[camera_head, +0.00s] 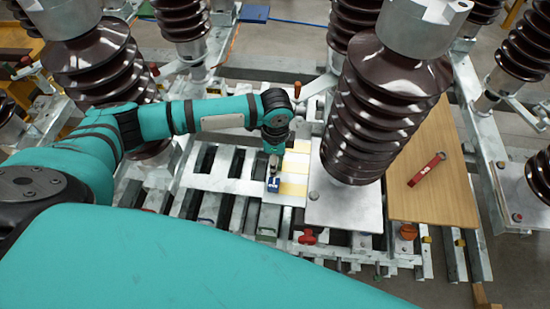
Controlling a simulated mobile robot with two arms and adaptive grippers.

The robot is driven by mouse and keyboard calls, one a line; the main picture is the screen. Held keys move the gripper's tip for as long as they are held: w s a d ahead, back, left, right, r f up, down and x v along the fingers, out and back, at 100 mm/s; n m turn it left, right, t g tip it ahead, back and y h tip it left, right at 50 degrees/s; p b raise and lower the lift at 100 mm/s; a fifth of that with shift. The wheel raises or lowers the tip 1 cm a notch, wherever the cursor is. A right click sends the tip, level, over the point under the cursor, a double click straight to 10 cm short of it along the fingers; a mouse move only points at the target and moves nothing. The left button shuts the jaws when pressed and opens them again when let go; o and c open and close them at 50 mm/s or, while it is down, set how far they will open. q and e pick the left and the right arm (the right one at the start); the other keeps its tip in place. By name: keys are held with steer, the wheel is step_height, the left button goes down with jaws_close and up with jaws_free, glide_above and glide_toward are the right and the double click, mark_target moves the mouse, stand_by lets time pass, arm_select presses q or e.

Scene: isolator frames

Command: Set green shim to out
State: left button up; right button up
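My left arm reaches in from the left, and its small gripper (274,167) points down over the slotted metal frame. A blue block with a white mark (272,187) is directly below the gripper tip; I cannot tell whether the fingers touch or grip it. Yellow and white plates (294,187) lie just right of it. A small dark green strip (246,254) shows low among the rails, partly hidden by my teal arm in the foreground; I cannot tell if it is the green shim. My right gripper is not in view.
A large brown ribbed insulator (382,105) stands right of my gripper on a metal plate (344,207). A red tool (427,169) lies on a wooden board (440,195). A red handle (307,237) and an orange knob (408,231) sit along the front rails. More insulators stand around.

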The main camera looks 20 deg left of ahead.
arm_select(q)
step_height(320, 180, up, 7)
steer(key=shift+a+r, duration=0.1)
steer(key=shift+r, duration=0.05)
stand_by(0.6)
